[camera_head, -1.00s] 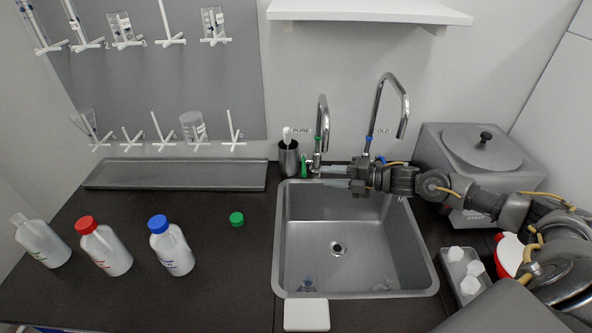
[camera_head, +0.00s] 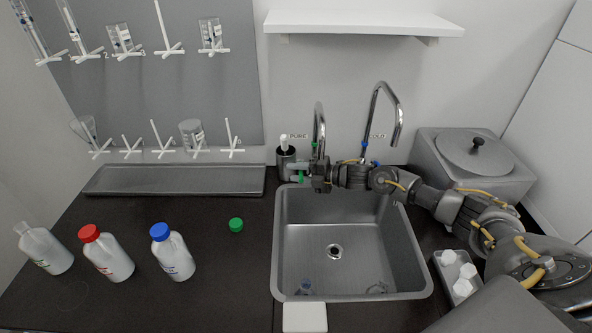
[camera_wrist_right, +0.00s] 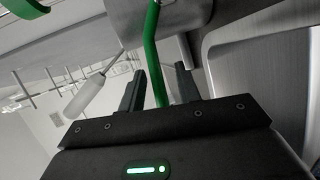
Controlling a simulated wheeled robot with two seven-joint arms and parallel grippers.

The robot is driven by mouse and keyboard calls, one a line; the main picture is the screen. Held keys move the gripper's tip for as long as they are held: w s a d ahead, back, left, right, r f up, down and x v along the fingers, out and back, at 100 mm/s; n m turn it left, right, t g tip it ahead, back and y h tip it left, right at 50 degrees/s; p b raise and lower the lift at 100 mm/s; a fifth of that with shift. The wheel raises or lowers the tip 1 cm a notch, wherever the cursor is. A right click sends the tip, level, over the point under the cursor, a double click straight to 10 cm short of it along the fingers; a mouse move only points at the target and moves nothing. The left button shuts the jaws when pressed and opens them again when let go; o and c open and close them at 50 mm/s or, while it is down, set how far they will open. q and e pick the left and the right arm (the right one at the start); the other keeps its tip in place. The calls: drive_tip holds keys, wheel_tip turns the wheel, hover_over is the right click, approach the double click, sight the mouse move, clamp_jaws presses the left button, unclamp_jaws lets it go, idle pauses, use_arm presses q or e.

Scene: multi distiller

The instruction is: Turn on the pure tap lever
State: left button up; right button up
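The pure tap (camera_head: 319,125) is a chrome gooseneck with green parts at the back of the sink, beside a "PURE" label. Its green lever (camera_head: 301,177) is mostly hidden by my right gripper (camera_head: 298,171). In the right wrist view, the green lever (camera_wrist_right: 151,50) runs down between the two dark fingers of my right gripper (camera_wrist_right: 158,85). The fingers are apart, with a gap visible beside the lever. I cannot tell whether either finger touches it. My left gripper is not in view.
The cold tap (camera_head: 386,95) with blue parts rises behind my right arm. A dark cup with a white-handled brush (camera_head: 284,145) stands just left of the pure tap. The sink (camera_head: 350,225) lies below. Several bottles stand on the counter at left.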

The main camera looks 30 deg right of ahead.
drive_tip(key=shift+w+a+f, duration=0.1)
drive_tip(key=shift+w+a, duration=0.15)
drive_tip(key=shift+a, duration=0.05)
drive_tip(key=shift+c, duration=0.4)
clamp_jaws()
